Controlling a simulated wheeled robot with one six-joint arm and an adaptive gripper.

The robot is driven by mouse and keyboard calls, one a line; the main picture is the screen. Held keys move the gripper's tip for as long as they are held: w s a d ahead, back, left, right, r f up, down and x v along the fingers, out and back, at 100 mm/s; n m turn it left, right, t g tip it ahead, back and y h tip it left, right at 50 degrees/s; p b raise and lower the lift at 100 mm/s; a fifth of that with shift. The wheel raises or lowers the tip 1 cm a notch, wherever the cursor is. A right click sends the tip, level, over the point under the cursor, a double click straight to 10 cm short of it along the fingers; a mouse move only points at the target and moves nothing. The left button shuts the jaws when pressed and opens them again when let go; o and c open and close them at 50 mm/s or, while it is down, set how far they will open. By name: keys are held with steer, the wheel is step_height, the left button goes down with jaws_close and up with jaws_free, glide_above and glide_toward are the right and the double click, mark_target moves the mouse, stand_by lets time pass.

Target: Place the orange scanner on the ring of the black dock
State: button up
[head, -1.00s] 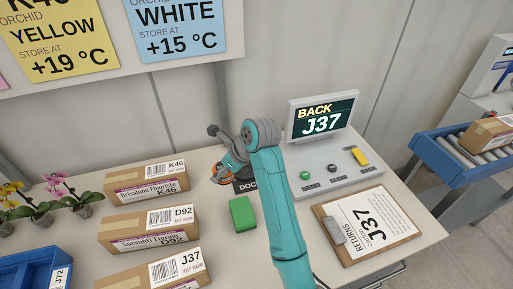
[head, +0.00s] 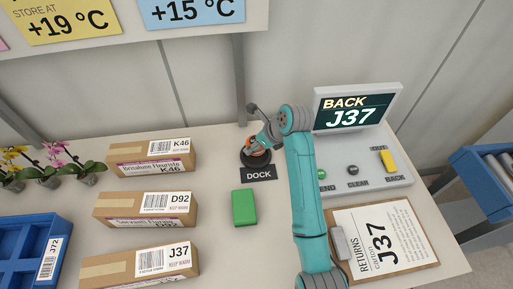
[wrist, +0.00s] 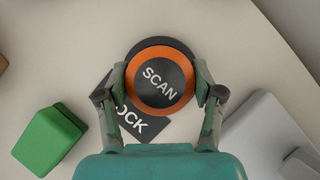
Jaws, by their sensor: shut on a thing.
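The orange scanner (wrist: 134,76) is a round disc with a dark top marked SCAN. In the head view a bit of its orange (head: 258,153) shows below my gripper (head: 259,147). My gripper (wrist: 160,88) is shut on the scanner, one finger on each side. The black dock (head: 245,160) is round and stands on the table, with a DOCK label (head: 259,174) in front. The scanner is over the dock, and a dark rim of the dock (wrist: 150,42) shows past its far edge. The ring is hidden, and I cannot tell whether the scanner touches it.
A green block (head: 244,207) lies in front of the dock. Cartons (head: 146,210) stand to the left, with a blue tray (head: 20,232) beyond them. A console (head: 365,165) with a BACK J37 screen and a clipboard (head: 385,240) are to the right.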

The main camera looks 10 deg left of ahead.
steer(key=shift+f, duration=1.5)
steer(key=o, duration=1.2)
steer(key=shift+f, duration=0.1)
steer(key=shift+o, duration=0.2)
steer(key=shift+r, duration=0.2)
steer(key=v, duration=1.2)
steer(key=shift+f, duration=0.1)
